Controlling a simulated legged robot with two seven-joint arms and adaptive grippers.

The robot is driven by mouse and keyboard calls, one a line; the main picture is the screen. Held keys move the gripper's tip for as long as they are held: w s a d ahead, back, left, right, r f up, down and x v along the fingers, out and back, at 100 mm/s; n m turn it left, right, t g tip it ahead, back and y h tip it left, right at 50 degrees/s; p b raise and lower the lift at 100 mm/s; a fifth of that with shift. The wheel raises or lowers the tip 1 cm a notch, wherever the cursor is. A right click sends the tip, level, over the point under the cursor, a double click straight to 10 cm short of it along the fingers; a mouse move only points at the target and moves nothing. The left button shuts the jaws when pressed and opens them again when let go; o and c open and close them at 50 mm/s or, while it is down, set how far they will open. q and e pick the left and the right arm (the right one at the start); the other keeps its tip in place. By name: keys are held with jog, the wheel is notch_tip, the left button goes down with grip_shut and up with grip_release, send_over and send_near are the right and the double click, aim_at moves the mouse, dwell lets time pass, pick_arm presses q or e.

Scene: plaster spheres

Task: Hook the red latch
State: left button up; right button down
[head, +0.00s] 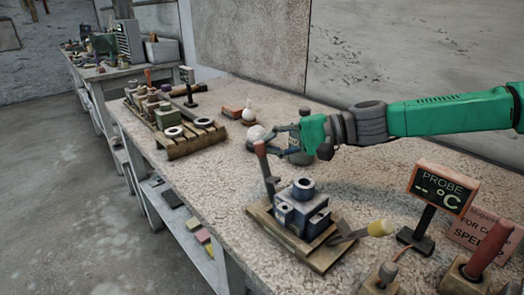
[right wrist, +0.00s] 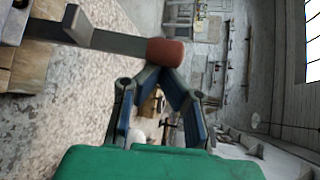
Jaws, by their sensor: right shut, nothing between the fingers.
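The red latch is a grey lever with a red end (head: 261,149), standing up at the left of a grey-blue metal block (head: 303,212) on a wooden board. In the right wrist view its red end (right wrist: 166,52) lies across the front of my fingertips, with the grey bar running to the left. My right gripper (head: 269,143) comes in from the right, right by the latch's upper end. In the right wrist view its fingers (right wrist: 160,75) converge with nothing held between them. I cannot tell whether they touch the red end. My left gripper is out of view.
A yellow-tipped handle (head: 378,228) sticks out to the right of the block. A probe display (head: 441,188) and a red handle (head: 488,250) stand nearer right. A white sphere (head: 257,132) is behind the latch. A wooden rack (head: 183,147) is further left. Bench surface between is clear.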

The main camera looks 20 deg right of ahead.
jog(key=shift+n+y, duration=0.3)
jog(key=shift+n, duration=0.1)
jog(key=shift+s+d+r+b, duration=0.2)
jog(key=shift+s+b, duration=0.1)
jog(key=shift+s, duration=0.35)
jog(key=shift+s+d+r+b, duration=0.15)
jog(key=shift+s+d+b, duration=0.1)
jog(key=shift+s, duration=0.35)
jog(key=shift+s+d+r+b, duration=0.2)
jog(key=shift+s+b, duration=0.1)
jog(key=shift+s, duration=0.35)
jog(key=shift+r, duration=0.1)
notch_tip(320, 180, up, 10)
jog(key=shift+f, duration=0.2)
